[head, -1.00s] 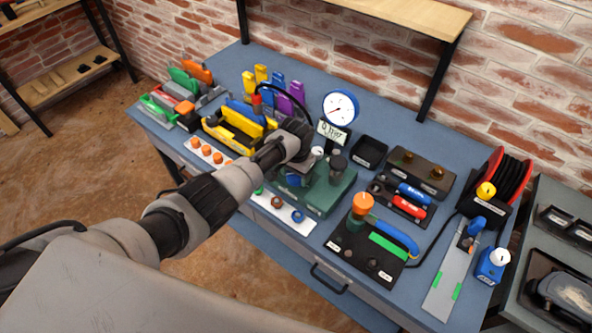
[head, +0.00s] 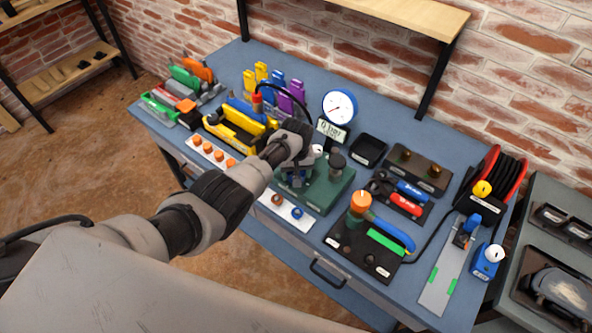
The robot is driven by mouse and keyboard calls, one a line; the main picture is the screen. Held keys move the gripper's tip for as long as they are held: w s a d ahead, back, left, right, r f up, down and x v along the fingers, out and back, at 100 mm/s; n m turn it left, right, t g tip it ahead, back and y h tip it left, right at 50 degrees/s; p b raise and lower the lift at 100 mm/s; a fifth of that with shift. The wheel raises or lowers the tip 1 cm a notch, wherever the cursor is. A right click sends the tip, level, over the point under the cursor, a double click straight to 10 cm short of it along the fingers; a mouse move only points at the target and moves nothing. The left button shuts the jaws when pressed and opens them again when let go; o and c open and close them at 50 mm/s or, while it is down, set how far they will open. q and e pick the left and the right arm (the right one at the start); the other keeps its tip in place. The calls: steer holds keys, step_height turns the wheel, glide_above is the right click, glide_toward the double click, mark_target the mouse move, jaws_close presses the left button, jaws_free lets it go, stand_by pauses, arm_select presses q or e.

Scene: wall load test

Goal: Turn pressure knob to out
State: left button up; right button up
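A green-based test unit (head: 326,192) stands at the middle of the blue bench. It carries a round blue-rimmed gauge (head: 339,106) and a small digital display (head: 331,131), too small to read surely. A dark upright knob (head: 337,161) and a small white-topped part (head: 317,150) show on the unit; I cannot tell which is the pressure knob. My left gripper (head: 297,176) points down over the unit's left side, left of the dark knob. Its fingers are dark and small, and what lies between them is hidden. My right gripper is not in view.
A yellow tool holder (head: 236,133) stands close left of my gripper. A black tray (head: 369,150) sits right of the gauge. A black board (head: 361,252) with an orange-topped valve lies front right. A white strip (head: 285,212) with rings lies at the front edge.

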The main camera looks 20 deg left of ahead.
arm_select(q)
steer(key=shift+w+r, duration=0.1)
stand_by(0.4)
steer(key=o, duration=0.9)
steer(key=shift+r+p, duration=0.3)
steer(key=shift+r, duration=0.25)
step_height(320, 180, up, 10)
steer(key=shift+f+p, duration=0.2)
steer(key=shift+p, duration=0.15)
